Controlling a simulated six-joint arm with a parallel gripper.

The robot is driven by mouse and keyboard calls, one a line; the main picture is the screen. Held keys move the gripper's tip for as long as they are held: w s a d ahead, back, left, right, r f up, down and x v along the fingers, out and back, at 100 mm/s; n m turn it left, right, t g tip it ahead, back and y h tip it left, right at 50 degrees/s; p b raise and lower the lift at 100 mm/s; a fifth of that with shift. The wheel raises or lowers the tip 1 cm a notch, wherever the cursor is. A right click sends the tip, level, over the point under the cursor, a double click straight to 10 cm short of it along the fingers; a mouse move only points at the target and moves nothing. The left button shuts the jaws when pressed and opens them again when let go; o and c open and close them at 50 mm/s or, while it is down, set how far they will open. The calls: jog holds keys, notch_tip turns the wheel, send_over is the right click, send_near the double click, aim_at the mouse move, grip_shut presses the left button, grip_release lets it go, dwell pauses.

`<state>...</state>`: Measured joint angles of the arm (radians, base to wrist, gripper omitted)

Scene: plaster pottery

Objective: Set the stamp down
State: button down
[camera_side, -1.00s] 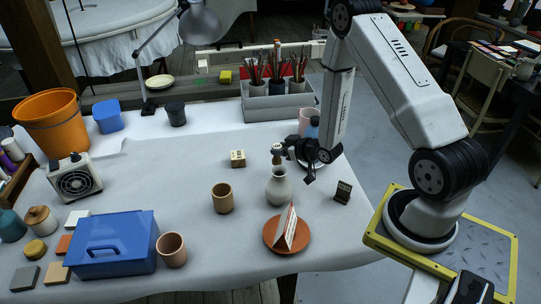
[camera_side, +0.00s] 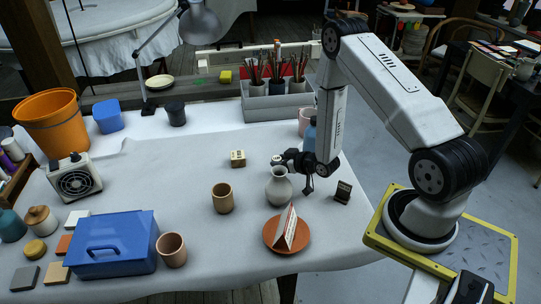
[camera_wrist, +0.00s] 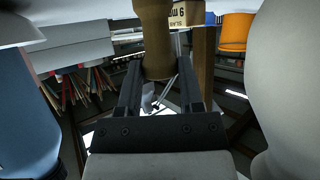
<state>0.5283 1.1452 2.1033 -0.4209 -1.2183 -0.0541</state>
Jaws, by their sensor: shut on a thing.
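The stamp (camera_wrist: 155,38) is a turned wooden piece between my gripper's fingers in the wrist view; its end toward the table runs out of the frame. My gripper (camera_wrist: 162,88) is shut on it. In the side view my gripper (camera_side: 281,159) is low over the table, at the mouth of the grey vase (camera_side: 279,187). The vase hides most of the stamp there, and I cannot tell whether it touches the table. The vase also shows close at the right in the wrist view (camera_wrist: 292,85).
A lettered block (camera_side: 238,158) stands left of my gripper. A dark sign (camera_side: 343,192) is to the right, and a terracotta saucer (camera_side: 270,243) with a card is in front. A tan cup (camera_side: 222,198) is at the left.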

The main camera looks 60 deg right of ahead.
jog(key=shift+f, duration=0.15)
jog(key=shift+c, duration=1.2)
grip_release()
jog(key=shift+r, duration=0.2)
jog(key=d+v, duration=0.1)
jog(key=v, duration=1.1)
jog(key=shift+a, duration=0.45)
jog(key=shift+w, duration=0.1)
